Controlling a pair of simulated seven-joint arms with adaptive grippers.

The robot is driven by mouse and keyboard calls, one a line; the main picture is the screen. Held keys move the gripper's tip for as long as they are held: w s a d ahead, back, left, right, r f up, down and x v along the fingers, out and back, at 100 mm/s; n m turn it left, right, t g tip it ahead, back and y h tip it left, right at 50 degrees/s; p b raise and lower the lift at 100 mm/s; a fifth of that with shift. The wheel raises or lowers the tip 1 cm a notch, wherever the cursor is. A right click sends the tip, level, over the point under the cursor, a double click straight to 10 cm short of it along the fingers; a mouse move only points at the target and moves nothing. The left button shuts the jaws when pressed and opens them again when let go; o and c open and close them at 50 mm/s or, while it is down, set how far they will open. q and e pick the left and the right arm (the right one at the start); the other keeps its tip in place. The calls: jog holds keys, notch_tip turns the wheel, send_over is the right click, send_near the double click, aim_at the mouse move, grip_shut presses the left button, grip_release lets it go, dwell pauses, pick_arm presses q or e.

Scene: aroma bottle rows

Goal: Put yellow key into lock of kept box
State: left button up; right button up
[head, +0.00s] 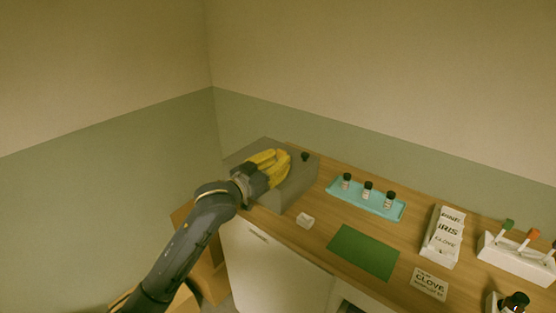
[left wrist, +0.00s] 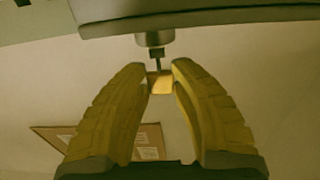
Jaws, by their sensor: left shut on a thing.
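The grey box (head: 299,186) stands at the left end of the table in the head view, partly hidden by my left gripper (head: 283,165). In the left wrist view, the yellow fingers of my left gripper (left wrist: 160,72) are shut on the yellow key (left wrist: 161,87). The key's thin dark shaft points up at a round metal lock (left wrist: 154,40) below a grey edge (left wrist: 200,15). The shaft's tip meets the lock's end; I cannot tell whether it is inside. The key is hidden in the head view. My right gripper is not in view.
A small dark round thing (head: 305,156) shows at the box's top. A teal tray (head: 350,199) holds dark-capped bottles.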

pick_arm(q)
jog(key=shift+f, duration=1.15)
grip_shut()
jog(key=shift+r, duration=0.15)
jog(key=shift+r, duration=0.85)
jog(key=shift+a+t+h, duration=0.3)
jog(key=shift+t+h, duration=0.1)
jog(key=shift+t, duration=0.7)
dwell(0.6)
jog(key=shift+o, duration=2.3)
grip_release()
jog(key=shift+s, duration=0.1)
